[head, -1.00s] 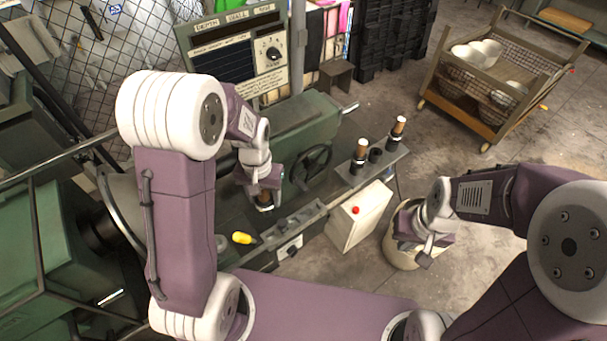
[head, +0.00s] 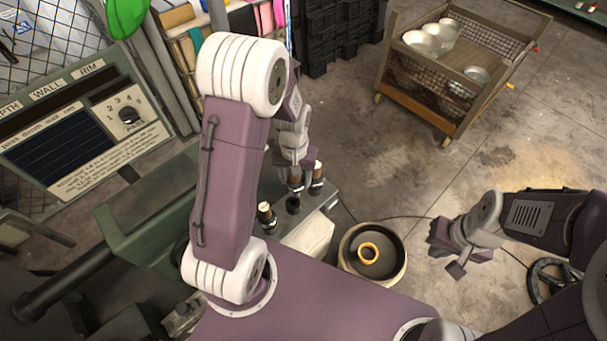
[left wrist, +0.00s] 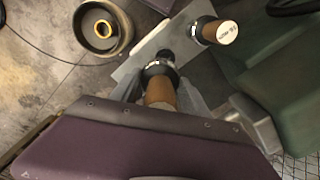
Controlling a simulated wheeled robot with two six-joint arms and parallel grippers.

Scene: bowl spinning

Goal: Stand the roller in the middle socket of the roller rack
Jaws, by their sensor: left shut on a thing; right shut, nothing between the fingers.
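My left gripper (head: 299,176) is shut on a brown roller with a dark, silver-ringed end (left wrist: 160,94). It holds this roller over the middle of the roller rack (head: 312,213), whose plate also shows in the left wrist view (left wrist: 137,68). The dark middle socket (head: 293,206) lies just below the held roller; I cannot tell if they touch. My right gripper (head: 455,260) is shut and empty, away at the right.
A round tub (head: 383,284) with a yellow ring (head: 368,253) inside stands right of the rack. A wire-sided cart (head: 455,75) with metal bowls is at the back. A sign board (head: 80,130) stands at left. Open floor lies between rack and cart.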

